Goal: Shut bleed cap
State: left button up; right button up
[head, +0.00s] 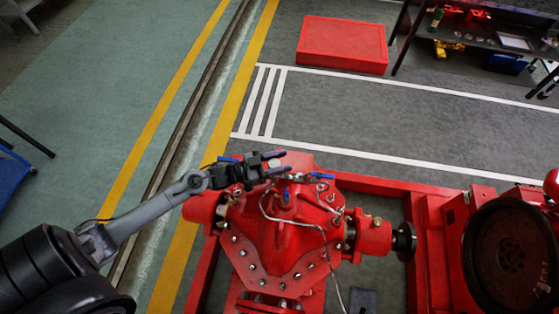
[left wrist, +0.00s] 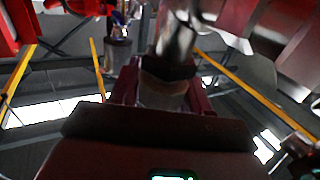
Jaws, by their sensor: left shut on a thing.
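The red pump (head: 275,245) stands in the lower middle of the head view, with small fittings and blue-handled valves on top. My left gripper (head: 275,164) reaches in from the left over the pump's top back edge. In the left wrist view, its two dark red fingers (left wrist: 160,92) are shut on a hex-sided metal fitting, which appears to be the bleed cap (left wrist: 165,72). A shiny metal stem joins the far side of the fitting. The gripper mostly hides the cap in the head view. I cannot tell how tight the cap sits. My right gripper is not in view.
A thin pale cable (head: 300,225) runs over the pump. Blue valve handles (head: 324,176) sit close to the gripper's right. A black wheel (head: 511,257) stands at the right. A red box (head: 342,43) and a workbench (head: 490,40) stand behind; the floor between is clear.

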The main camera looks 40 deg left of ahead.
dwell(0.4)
pick_arm(q)
jog(key=o, duration=1)
jog(key=shift+r, duration=0.1)
notch_tip(320, 180, up, 4)
jog(key=shift+d+r, duration=0.15)
jog(key=d+r, duration=0.2)
jog(key=d, duration=0.1)
jog(key=d+r, duration=0.2)
jog(key=d, duration=0.2)
jog(key=d+r, duration=0.2)
jog(key=d, duration=0.2)
jog(key=shift+d+r, duration=0.2)
jog(key=shift+r, duration=0.05)
jog(key=shift+s, duration=0.1)
